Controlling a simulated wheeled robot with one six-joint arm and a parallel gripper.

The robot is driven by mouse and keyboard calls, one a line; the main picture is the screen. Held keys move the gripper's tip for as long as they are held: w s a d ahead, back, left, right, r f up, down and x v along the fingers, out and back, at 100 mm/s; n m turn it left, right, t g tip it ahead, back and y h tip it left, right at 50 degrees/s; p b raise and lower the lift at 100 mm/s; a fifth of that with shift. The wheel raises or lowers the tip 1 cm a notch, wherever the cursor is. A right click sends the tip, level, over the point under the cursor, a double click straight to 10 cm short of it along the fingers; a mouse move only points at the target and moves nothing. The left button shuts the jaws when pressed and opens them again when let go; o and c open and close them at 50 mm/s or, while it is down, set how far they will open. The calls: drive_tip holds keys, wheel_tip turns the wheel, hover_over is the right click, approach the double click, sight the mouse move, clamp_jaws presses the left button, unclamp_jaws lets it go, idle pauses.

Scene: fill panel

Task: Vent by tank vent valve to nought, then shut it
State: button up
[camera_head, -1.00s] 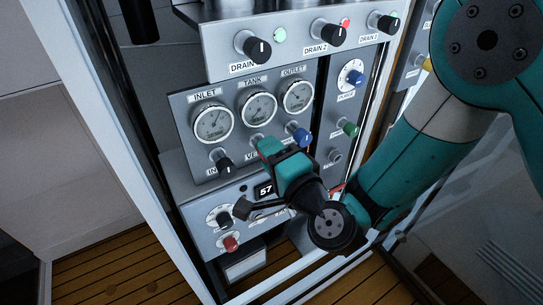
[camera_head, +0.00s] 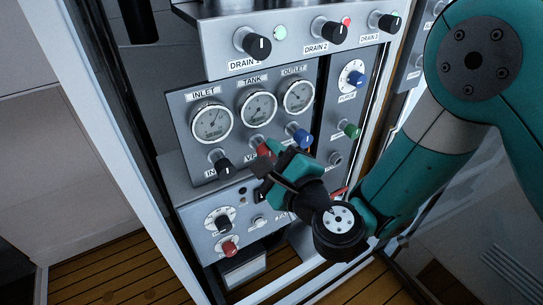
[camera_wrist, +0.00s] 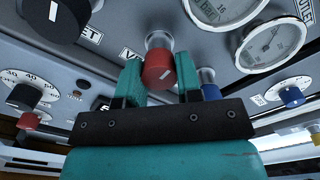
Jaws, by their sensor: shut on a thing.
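The red vent valve knob (camera_head: 259,146) sits under the tank gauge (camera_head: 259,107) on the grey panel, its label partly hidden. In the wrist view the red knob (camera_wrist: 157,69) stands between the two teal fingers of my gripper (camera_wrist: 160,82), with a slanted white mark on its face. My gripper (camera_head: 272,152) is shut on this knob. The tank gauge's needle is too small to read in the head view.
The inlet gauge (camera_head: 212,122) and outlet gauge (camera_head: 298,97) flank the tank gauge. A black knob (camera_head: 221,164) is left of the vent knob, a blue knob (camera_head: 301,138) right. Drain knobs (camera_head: 257,46) line the shelf above. A lower box (camera_head: 205,241) carries dials.

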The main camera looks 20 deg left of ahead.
drive_tip(key=shift+m, duration=0.7)
drive_tip(key=o, duration=0.9)
drive_tip(key=shift+o, duration=0.2)
drive_tip(key=shift+f, duration=0.1)
